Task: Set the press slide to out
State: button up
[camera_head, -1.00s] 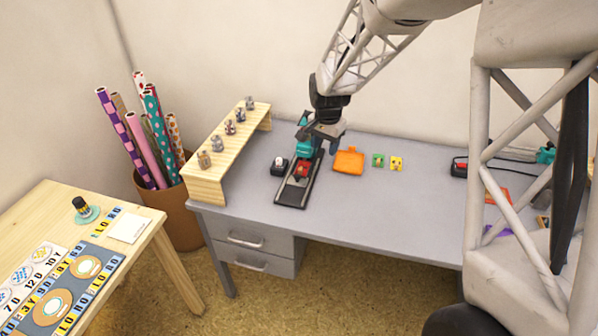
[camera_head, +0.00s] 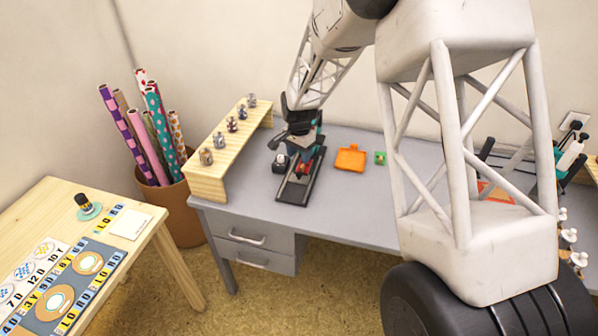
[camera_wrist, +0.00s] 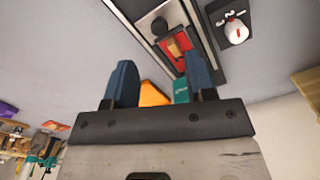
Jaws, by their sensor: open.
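The press is a long dark base (camera_head: 293,194) on the grey desk, with a red block (camera_head: 304,168) on its track and a teal body (camera_head: 316,141) behind. Its base (camera_wrist: 135,8), red block (camera_wrist: 178,47) and a teal part (camera_wrist: 181,90) also show in the wrist view. I cannot tell whether a finger touches the press.
A small black dial box with a white knob (camera_head: 280,161) stands just left of the press; it also shows in the wrist view (camera_wrist: 235,28). An orange pad (camera_head: 350,158) and a green tile (camera_head: 380,158) lie to the right. A wooden shelf (camera_head: 206,183) with several stamps stands left.

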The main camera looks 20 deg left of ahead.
aim_at(299, 173)
jog(key=shift+f, duration=3.9)
grip_shut()
